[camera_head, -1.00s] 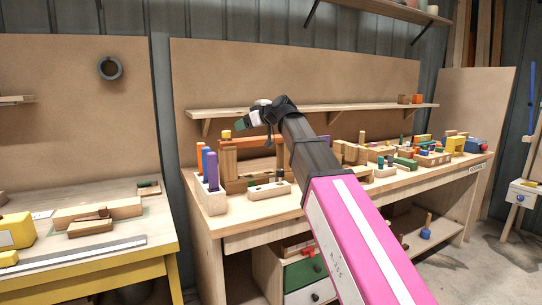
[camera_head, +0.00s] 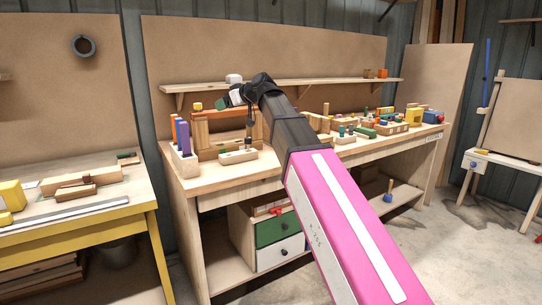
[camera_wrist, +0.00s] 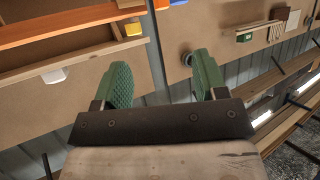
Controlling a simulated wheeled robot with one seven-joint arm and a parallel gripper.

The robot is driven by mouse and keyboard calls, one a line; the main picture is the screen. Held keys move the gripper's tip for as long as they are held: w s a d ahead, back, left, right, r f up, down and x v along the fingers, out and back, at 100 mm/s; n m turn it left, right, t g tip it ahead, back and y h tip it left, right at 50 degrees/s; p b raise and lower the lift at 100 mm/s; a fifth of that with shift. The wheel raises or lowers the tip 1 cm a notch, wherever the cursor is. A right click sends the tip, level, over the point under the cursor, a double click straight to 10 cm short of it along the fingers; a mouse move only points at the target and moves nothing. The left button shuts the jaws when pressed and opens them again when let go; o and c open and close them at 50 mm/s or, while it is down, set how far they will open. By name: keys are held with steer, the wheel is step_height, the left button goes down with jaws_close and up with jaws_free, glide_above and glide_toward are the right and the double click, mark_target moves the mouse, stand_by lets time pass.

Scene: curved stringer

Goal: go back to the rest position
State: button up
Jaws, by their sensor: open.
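My gripper shows in the wrist view (camera_wrist: 160,80) with its two green pads wide apart and nothing between them. In the head view my gripper (camera_head: 228,100) is at the end of my raised arm, in front of the back board and near the left part of the wall shelf. It is above the workbench (camera_head: 215,182) and apart from the blocks on it.
The workbench holds a pen block (camera_head: 183,160), a wooden block arch (camera_head: 202,133) and several coloured toys at its right. A yellow-legged table (camera_head: 110,200) stands at the left. A green and white drawer unit (camera_head: 275,240) sits below. Open floor (camera_head: 430,240) lies at the right.

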steer(key=s+d+f+m+g+h, duration=0.1)
steer(key=d+f+m+h, duration=0.1)
steer(key=d+f, duration=0.65)
steer(key=d+f+m+h, duration=0.2)
steer(key=d+f, duration=0.1)
steer(key=f, duration=1)
steer(key=s+d+f+m+g+h, duration=0.15)
steer(key=d+f, duration=0.35)
steer(key=f, duration=0.6)
steer(key=s+d+f+m+g+h, duration=0.1)
steer(key=s+d+f+m+h, duration=0.1)
steer(key=s+d+f, duration=0.4)
steer(key=s+d+f+m+g+h, duration=0.1)
steer(key=s+d+f, duration=0.4)
steer(key=f, duration=0.5)
steer(key=s+d+f+m+g+h, duration=0.2)
steer(key=s+d+f, duration=0.4)
steer(key=f, duration=0.3)
steer(key=shift+s+d+m+h, duration=0.35)
steer(key=shift+d+m+h, duration=0.2)
steer(key=shift+d+m, duration=0.25)
